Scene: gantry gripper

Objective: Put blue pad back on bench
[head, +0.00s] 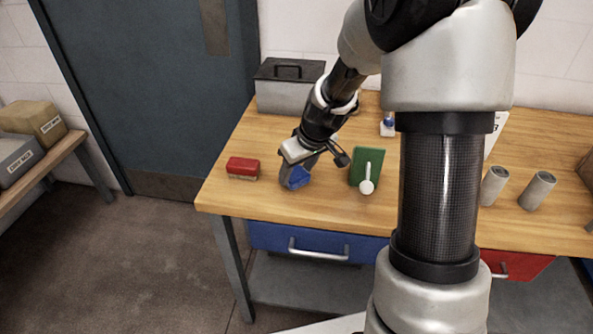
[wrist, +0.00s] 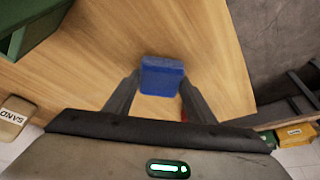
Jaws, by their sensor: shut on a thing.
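The blue pad (head: 298,178) is held between the fingers of my gripper (head: 295,180), low over the left part of the wooden bench (head: 225,198). In the wrist view the blue pad (wrist: 162,76) sits between the two fingertips (wrist: 160,88), with bench wood around it. My gripper is shut on the pad. Its fingers partly hide the pad in the head view. I cannot tell whether the pad touches the bench top.
A red block-like brush (head: 243,168) lies left of my gripper. A green board (head: 367,165) with a white round-ended piece stands to its right. A grey lidded box (head: 288,88) is behind. Grey cylinders (head: 495,185) stand farther right. Bare wood lies in front of my gripper.

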